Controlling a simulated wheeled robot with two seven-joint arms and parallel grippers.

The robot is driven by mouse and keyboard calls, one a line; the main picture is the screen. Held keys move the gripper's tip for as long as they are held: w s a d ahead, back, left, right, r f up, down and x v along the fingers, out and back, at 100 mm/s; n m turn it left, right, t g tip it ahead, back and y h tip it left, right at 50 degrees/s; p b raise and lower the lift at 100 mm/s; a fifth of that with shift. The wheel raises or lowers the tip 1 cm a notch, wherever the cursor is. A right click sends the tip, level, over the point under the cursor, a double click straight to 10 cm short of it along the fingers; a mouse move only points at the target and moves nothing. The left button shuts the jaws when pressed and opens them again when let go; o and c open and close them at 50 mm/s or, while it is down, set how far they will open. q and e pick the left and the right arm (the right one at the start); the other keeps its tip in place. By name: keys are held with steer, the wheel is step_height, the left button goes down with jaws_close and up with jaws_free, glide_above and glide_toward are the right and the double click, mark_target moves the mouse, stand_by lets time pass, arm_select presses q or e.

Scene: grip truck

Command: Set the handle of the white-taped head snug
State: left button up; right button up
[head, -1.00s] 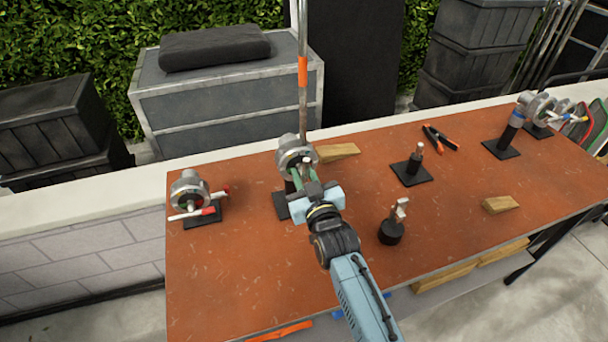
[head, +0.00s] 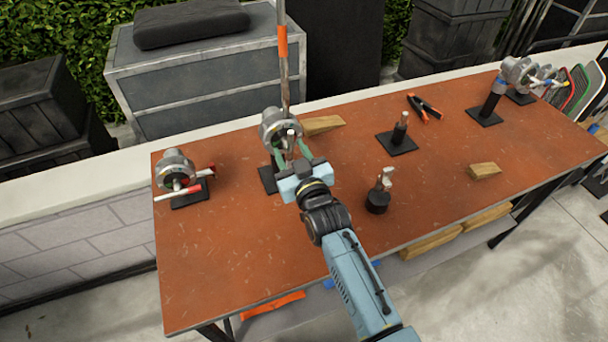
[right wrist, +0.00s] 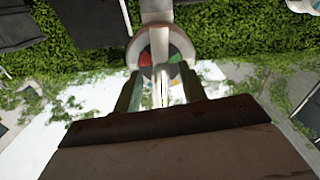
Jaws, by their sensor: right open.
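A grey round grip head (head: 278,124) stands on a black base plate at the middle left of the table, beside an upright metal rod. My right gripper (head: 289,155) is at the front of this head, with its green fingers open on either side of the handle (head: 290,138). In the right wrist view, the round head (right wrist: 160,42) shows red and green inside its ring, and a pale bar lies between the open fingers of my right gripper (right wrist: 162,88). I cannot make out the white tape clearly. My left gripper is out of view.
Another head (head: 176,165) with a red-and-white handle stands at the left. More heads (head: 516,70) stand at the far right, one on a blue-taped post. A black post (head: 400,130), pliers (head: 424,107), a short stud (head: 379,195) and wooden wedges (head: 484,170) occupy the table (head: 225,270).

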steer(key=v, duration=1.2)
